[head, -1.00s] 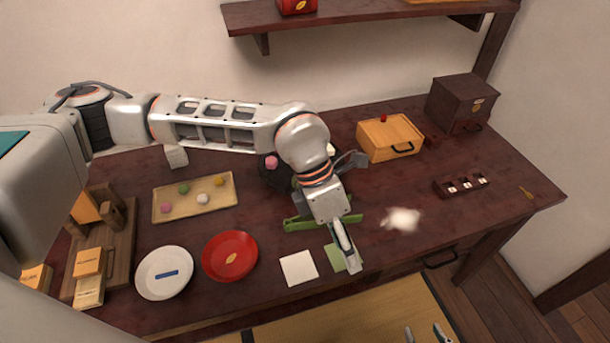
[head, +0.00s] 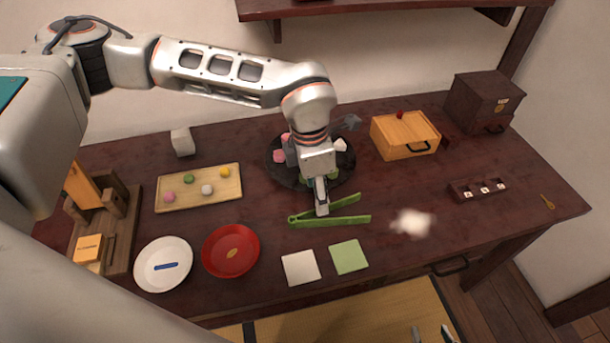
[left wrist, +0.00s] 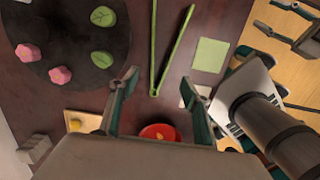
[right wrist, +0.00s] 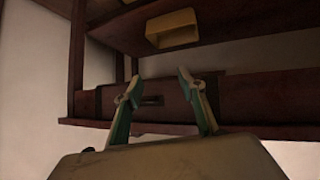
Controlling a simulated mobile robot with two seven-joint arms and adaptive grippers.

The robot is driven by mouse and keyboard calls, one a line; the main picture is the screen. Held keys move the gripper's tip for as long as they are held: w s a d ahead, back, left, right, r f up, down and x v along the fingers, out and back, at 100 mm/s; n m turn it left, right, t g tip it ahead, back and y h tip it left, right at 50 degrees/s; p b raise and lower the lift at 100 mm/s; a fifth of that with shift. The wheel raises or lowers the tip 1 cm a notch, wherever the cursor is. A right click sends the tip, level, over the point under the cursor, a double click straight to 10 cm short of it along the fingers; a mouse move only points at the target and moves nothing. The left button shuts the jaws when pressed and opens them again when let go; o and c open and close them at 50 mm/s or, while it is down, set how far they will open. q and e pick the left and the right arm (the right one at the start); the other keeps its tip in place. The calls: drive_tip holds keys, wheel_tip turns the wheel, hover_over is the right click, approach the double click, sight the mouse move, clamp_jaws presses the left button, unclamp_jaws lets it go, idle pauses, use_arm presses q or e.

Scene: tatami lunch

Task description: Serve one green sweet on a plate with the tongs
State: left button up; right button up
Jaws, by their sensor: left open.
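Green tongs (head: 335,218) lie spread on the table below the black round tray (head: 346,172). My left gripper (head: 320,208) is open above the tongs near their upper arm; in the left wrist view the tongs (left wrist: 165,65) show beyond its parted fingers, with the hinge end between them. Green sweets with a leaf mark (left wrist: 102,59) and pink sweets (left wrist: 60,74) sit on the black tray, partly hidden by my arm in the head view. A red plate (head: 213,267) and a white plate (head: 140,276) lie at front left. My right gripper (right wrist: 160,77) is open and empty, low at front right.
A wooden tray (head: 225,196) holds several small sweets, one green (head: 189,179). White (head: 300,267) and green (head: 348,257) squares lie in front of the tongs. A wooden box (head: 405,138), dark chest (head: 483,105) and white fuzzy blob (head: 412,222) are right.

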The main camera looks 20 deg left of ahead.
use_arm(q)
drive_tip(key=shift+f, duration=0.1)
drive_tip(key=f+b, duration=0.3)
drive_tip(key=f, duration=0.2)
drive_tip(key=shift+d+f, duration=0.1)
drive_tip(key=shift+d, duration=0.1)
drive_tip(key=shift+w+d+f+b, duration=0.15)
drive_tip(key=shift+f+b, duration=0.2)
drive_tip(key=shift+f, duration=0.6)
drive_tip(key=shift+w+f, duration=0.1)
drive_tip(key=shift+f, duration=0.8)
drive_tip(key=c, duration=0.7)
